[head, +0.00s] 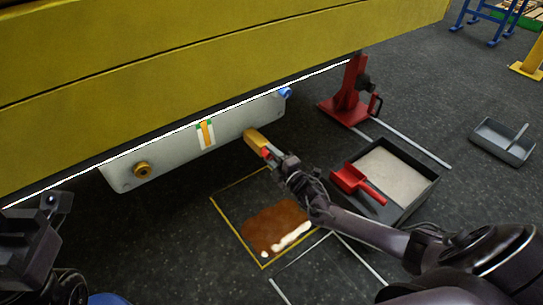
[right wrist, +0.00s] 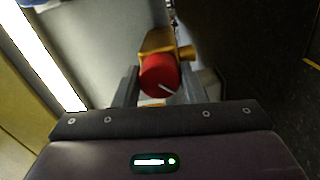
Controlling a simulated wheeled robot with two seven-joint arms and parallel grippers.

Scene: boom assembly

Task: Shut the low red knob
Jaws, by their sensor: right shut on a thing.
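The low red knob (right wrist: 160,76) sits on the end of a brass valve body (right wrist: 168,42), with a white line on its face. In the head view the knob (head: 266,153) shows small at the lower right end of the grey panel (head: 180,148), beside the brass body (head: 254,138). My right gripper (right wrist: 159,88) is shut on the knob, one finger on each side of it. In the head view my right gripper (head: 277,160) reaches the knob from the lower right. My left gripper (head: 45,215) is at the left edge, away from the panel; its jaws are unclear.
A yellow boom (head: 200,60) hangs over the panel. An oil puddle (head: 275,228) lies in a yellow floor outline below. A tray of pale grit (head: 425,165) with a red scoop (head: 357,184) stands right. A red stand (head: 347,103) and a grey bin (head: 502,143) are farther back.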

